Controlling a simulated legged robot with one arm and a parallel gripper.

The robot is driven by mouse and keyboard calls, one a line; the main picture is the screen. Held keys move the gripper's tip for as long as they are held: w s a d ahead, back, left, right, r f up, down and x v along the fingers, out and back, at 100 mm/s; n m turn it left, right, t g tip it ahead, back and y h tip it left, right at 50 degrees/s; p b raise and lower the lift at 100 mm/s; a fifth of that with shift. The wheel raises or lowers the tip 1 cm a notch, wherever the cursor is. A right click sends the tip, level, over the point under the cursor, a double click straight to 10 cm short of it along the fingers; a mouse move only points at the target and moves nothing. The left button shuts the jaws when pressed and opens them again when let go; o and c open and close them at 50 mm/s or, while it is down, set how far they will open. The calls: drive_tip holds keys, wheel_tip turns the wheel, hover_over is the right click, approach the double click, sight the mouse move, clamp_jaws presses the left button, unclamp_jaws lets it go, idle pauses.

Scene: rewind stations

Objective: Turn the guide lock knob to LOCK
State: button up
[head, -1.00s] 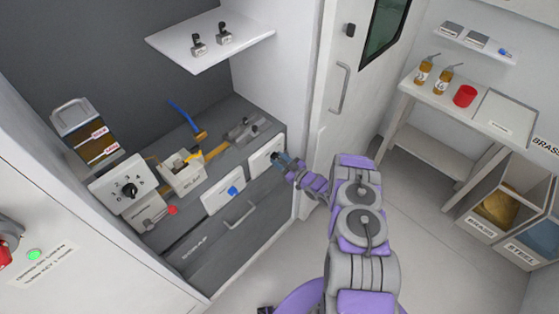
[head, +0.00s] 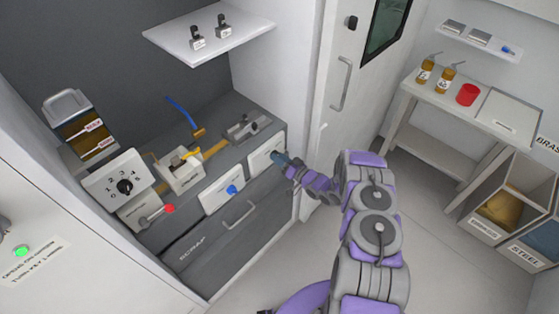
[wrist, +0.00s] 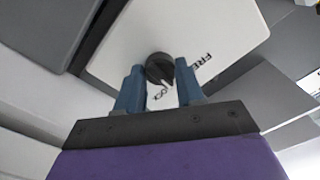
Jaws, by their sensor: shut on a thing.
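The guide lock knob (wrist: 159,68) is a dark round knob on a white plate (wrist: 215,30). The words FREE and LOCK, the latter partly hidden, are printed on the plate beside it. In the wrist view my gripper (wrist: 159,82) has one blue finger on each side of the knob and is shut on it. The knob's pointer seems to be on its lower side, near the LOCK lettering, but its exact setting is hard to tell. In the head view my gripper (head: 279,158) is at the white plate (head: 262,157) on the cabinet's front right, and hides the knob.
A drawer handle (head: 238,215) sits below. A door (head: 335,110) stands close on the right. The floor behind my arm is clear.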

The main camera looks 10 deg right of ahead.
drive_tip(key=shift+w+d+m+b, duration=0.1)
drive_tip(key=shift+m+b, duration=0.2)
drive_tip(key=shift+m, duration=1.7)
drive_tip(key=shift+d+m+b, duration=0.1)
drive_tip(key=shift+m+b, duration=0.15)
drive_tip(key=shift+m, duration=1.75)
drive_tip(key=o, duration=0.6)
drive_tip(key=shift+o, duration=0.9)
drive_tip(key=shift+w+f+m, duration=0.1)
drive_tip(key=shift+f+m, duration=0.05)
drive_tip(key=shift+m, duration=0.15)
drive_tip(key=shift+o, duration=1.3)
